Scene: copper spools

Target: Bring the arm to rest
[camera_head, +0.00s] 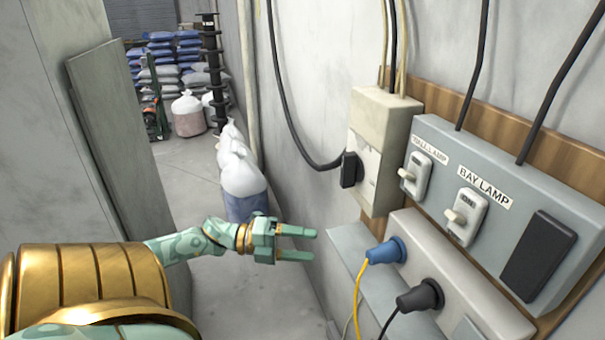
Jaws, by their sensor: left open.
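My left arm (190,241) comes in from the lower left, green with gold bands. It reaches across toward the wall. My left gripper (298,243) is open and empty, its two fingers pointing right with a gap between them. In the picture it lies to the left of the wall panel, and it shows no contact with anything. My right gripper is out of view.
A grey switch box (510,212) with two switches hangs on the right wall. Below it a socket strip (440,262) holds a blue plug (386,251) and a black plug (419,296). White sacks (241,172) line the wall behind. A grey panel (108,140) stands left.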

